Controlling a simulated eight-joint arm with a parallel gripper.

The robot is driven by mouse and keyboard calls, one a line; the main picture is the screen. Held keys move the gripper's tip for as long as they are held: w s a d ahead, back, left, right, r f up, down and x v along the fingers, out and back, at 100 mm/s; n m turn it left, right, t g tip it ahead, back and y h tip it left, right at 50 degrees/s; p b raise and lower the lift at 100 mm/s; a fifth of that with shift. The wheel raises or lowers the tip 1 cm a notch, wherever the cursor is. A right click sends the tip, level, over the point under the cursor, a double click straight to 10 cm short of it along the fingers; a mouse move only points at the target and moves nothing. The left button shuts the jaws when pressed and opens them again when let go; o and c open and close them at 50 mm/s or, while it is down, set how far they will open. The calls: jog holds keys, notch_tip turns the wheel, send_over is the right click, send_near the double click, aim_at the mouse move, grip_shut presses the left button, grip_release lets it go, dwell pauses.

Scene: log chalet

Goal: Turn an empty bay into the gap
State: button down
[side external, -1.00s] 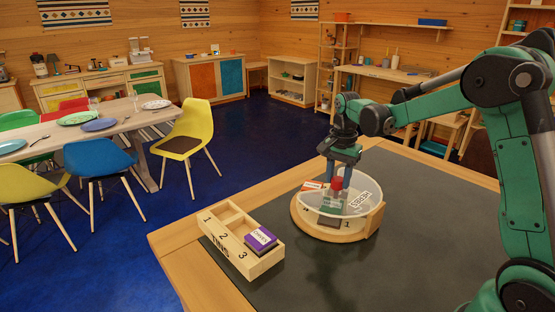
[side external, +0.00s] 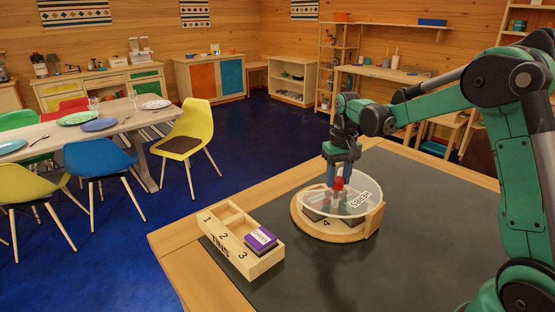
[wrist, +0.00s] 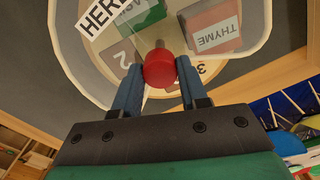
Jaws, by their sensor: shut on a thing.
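A round wooden carousel (side external: 330,234) stands on the dark table mat under a clear cover (side external: 350,202) labelled HERBS. A red knob (side external: 338,184) rises from its middle. My gripper (side external: 342,176) is above the carousel, its fingers shut on the knob, also seen in the wrist view (wrist: 159,68). The bay marked 4 (side external: 326,222) faces the front and shows no tin in it. In the wrist view, a red THYME tin (wrist: 214,34) lies near number 3, and a green tin (wrist: 140,14), its label partly hidden, lies near number 2.
A wooden TINS rack (side external: 263,268) with compartments 1, 2 and 3 stands left of the carousel. A purple tin (side external: 261,239) is in compartment 3; the others look empty. The mat (side external: 430,220) is clear to the right.

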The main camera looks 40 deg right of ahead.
aim_at(338, 179)
jog(key=shift+n, duration=1)
jog(key=shift+c, duration=2.3)
grip_release()
jog(key=shift+r, duration=0.15)
jog(key=shift+r, duration=2.7)
jog(key=shift+a, duration=0.1)
